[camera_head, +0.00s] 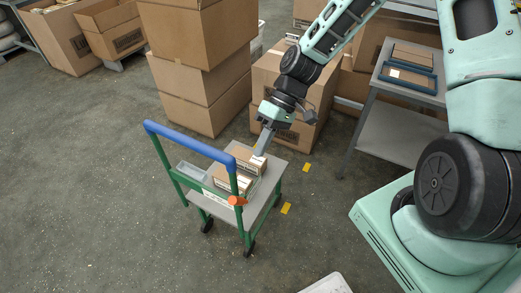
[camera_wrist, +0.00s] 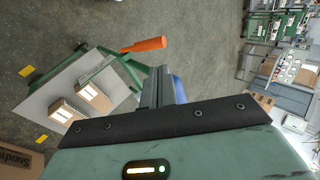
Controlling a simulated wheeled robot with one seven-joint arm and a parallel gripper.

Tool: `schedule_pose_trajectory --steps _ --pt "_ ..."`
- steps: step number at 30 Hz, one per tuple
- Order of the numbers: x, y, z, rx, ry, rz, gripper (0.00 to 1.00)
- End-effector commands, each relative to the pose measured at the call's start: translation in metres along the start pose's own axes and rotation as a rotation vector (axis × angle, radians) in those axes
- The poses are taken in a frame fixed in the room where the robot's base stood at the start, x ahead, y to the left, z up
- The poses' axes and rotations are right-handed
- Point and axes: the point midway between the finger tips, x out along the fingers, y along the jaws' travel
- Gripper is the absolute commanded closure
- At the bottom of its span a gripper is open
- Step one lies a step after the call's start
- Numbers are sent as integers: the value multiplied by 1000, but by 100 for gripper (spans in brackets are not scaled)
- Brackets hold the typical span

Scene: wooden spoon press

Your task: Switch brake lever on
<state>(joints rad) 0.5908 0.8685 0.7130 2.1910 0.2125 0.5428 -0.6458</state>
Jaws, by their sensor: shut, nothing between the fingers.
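The brake lever (camera_head: 237,200) is a small orange handle on the near upright of a green-framed cart. It also shows in the wrist view as a longer orange handle (camera_wrist: 143,45), beyond my gripper and apart from it. The cart has a blue push bar (camera_head: 190,143) and a grey deck (camera_head: 258,208). My gripper (camera_head: 260,153) points down over the far part of the deck, near a small box, and its fingers are shut and empty. In the wrist view the dark fingers (camera_wrist: 153,88) show side by side.
A grey table (camera_head: 405,135) stands at the right. The floor (camera_head: 90,190) left of the cart is clear.

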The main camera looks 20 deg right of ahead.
Motion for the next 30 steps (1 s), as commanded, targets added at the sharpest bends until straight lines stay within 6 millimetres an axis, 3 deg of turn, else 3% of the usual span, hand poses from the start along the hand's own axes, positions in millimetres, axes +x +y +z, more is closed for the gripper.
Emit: schedule_pose_trajectory --steps 11,30 --pt "0 6 -2 -2 -1 -31 100" --pt "4 82 -5 -68 27 -344 100"
